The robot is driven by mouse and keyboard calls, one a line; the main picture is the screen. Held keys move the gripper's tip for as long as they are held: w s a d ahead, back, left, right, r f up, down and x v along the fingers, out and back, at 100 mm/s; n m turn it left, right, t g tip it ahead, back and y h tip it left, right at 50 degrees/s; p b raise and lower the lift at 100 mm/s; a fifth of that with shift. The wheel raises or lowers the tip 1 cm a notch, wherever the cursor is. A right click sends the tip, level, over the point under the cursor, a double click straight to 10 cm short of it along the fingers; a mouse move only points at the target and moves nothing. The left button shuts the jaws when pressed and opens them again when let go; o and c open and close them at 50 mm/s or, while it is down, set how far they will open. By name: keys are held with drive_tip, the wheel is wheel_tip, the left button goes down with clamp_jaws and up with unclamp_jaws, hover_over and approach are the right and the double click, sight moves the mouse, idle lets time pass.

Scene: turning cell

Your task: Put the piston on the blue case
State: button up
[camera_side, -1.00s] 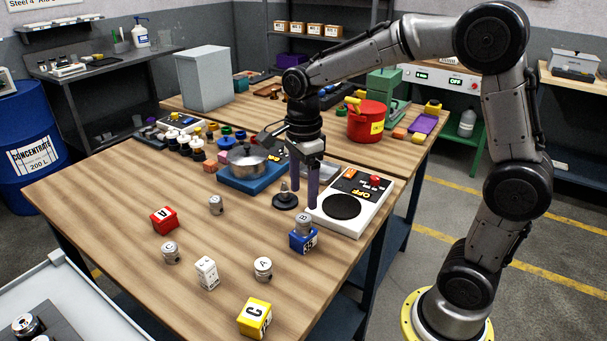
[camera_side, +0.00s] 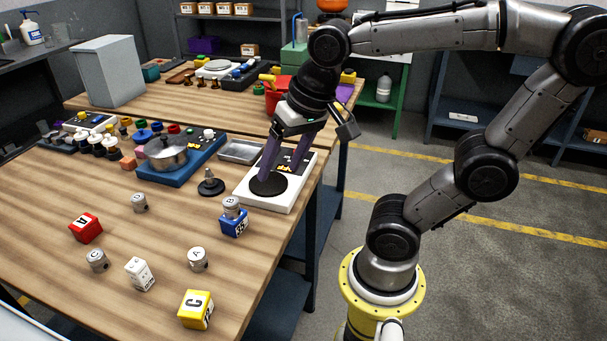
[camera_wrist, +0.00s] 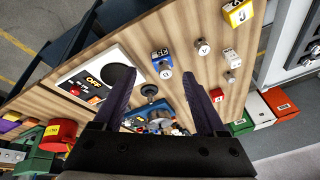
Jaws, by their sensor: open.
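A small grey piston marked B (camera_side: 232,206) stands upright on the blue case (camera_side: 234,226), near the table's right edge. In the wrist view, the piston (camera_wrist: 166,73) and the blue case (camera_wrist: 161,56) show between and beyond my fingers. My gripper (camera_side: 281,170) is open and empty, tilted, with its purple fingers over the black plate of a white device. It is apart from the piston, behind and to the right of it in the side view. Other grey pistons stand on the table: one marked A (camera_side: 197,260), one marked C (camera_side: 97,261) and another (camera_side: 139,203).
A red case (camera_side: 86,228), a white block (camera_side: 139,274) and a yellow case (camera_side: 196,310) stand at the front. The white device (camera_side: 275,182) lies under my gripper. A black knobbed base (camera_side: 210,185) and a pot (camera_side: 166,152) on a blue unit are nearby.

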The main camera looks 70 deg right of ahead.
drive_tip(key=s+n, duration=0.1)
drive_tip(key=n, duration=0.1)
drive_tip(key=s+f+n+t, duration=0.1)
drive_tip(key=n, duration=0.1)
drive_tip(key=s+n, duration=0.2)
drive_tip(key=shift+s+a+f, duration=0.1)
drive_tip(key=shift+a+f, duration=0.1)
drive_tip(key=shift+f, duration=0.2)
